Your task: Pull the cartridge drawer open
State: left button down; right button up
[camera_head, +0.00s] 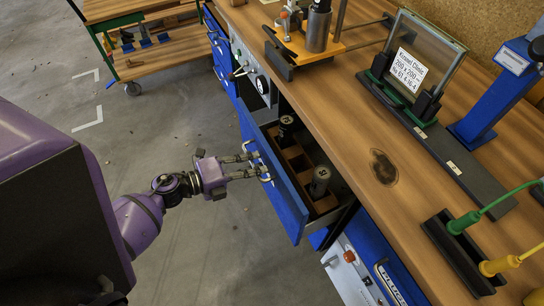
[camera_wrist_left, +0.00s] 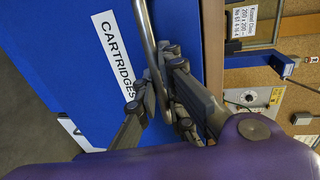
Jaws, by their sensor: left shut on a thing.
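The blue cartridge drawer (camera_head: 280,190) stands pulled out from under the wooden bench, its inside showing. It holds a brown divided insert (camera_head: 297,160) with a dark cylinder (camera_head: 286,124) at the far end and a grey cylinder (camera_head: 320,181) at the near end. My left gripper (camera_head: 257,164) is at the drawer front, shut on its metal handle. In the left wrist view the fingers (camera_wrist_left: 160,92) close around the handle bar (camera_wrist_left: 148,40), beside a white label (camera_wrist_left: 113,55) reading CARTRIDGES. My right gripper is not in view.
The wooden bench top (camera_head: 350,110) carries a tilted glass frame (camera_head: 420,65), a blue stand (camera_head: 495,95) and a black block with green and yellow cables (camera_head: 465,255). The grey floor (camera_head: 130,125) left of the drawer is clear.

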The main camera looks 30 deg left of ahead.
pick_arm(q)
jog(key=f+b+v, duration=0.1)
jog(key=v, duration=0.7)
jog(key=f+b+v, duration=0.1)
jog(key=f+v, duration=0.1)
jog(key=v, duration=0.7)
jog(key=shift+s+a+f, duration=0.2)
jog(key=shift+s+f, duration=0.05)
jog(key=shift+s, duration=0.05)
jog(key=c, duration=1.8)
grip_release()
jog(key=shift+c, duration=0.2)
jog(key=shift+s, duration=0.1)
jog(key=v, duration=1.2)
jog(key=shift+f, duration=0.1)
